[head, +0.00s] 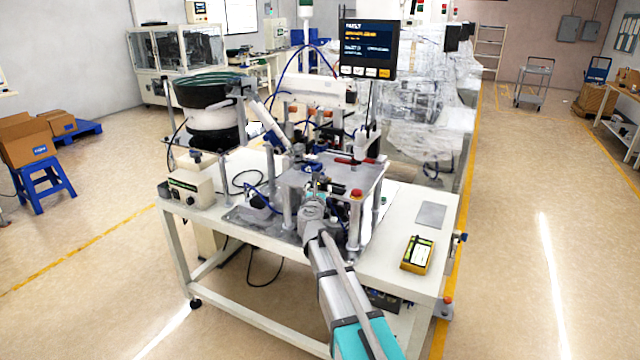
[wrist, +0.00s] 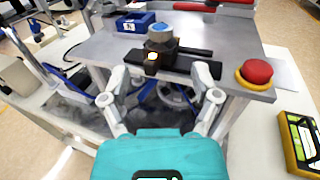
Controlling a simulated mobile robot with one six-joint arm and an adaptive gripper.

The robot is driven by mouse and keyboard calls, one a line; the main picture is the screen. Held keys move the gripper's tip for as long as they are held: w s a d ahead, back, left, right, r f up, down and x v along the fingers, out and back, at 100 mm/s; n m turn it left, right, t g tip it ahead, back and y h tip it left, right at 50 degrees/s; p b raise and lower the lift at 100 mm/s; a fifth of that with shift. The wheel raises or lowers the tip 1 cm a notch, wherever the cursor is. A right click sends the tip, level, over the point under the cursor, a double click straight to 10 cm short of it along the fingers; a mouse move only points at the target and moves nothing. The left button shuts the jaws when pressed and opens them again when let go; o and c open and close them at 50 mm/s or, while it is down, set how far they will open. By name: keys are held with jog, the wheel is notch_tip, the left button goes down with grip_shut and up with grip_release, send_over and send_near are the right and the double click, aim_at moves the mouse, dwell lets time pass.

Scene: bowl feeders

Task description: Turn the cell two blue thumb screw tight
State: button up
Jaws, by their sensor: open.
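In the wrist view, a round dark part with a blue top (wrist: 160,29) stands on a black bar fixture (wrist: 180,62) at the near edge of the grey metal plate (wrist: 110,48). It looks like the blue thumb screw, but I cannot tell how tight it is. A small yellow-orange spot shows on its near side. My gripper (wrist: 162,76) is open and empty, with its fingers spread left and right just short of the fixture. In the head view my gripper (head: 313,195) is at the plate's near edge, and the screw is too small to make out.
A red button on a yellow base (wrist: 256,73) sits at the plate's right corner. A blue bin (wrist: 135,22) stands left of the screw. Red-handled clamps lie farther back. A yellow device (head: 417,253) lies on the white bench (head: 385,275). A bowl feeder (head: 212,90) stands at left.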

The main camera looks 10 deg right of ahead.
jog(key=shift+v, duration=1.4)
jog(key=shift+w+a, duration=0.1)
jog(key=shift+w, duration=0.05)
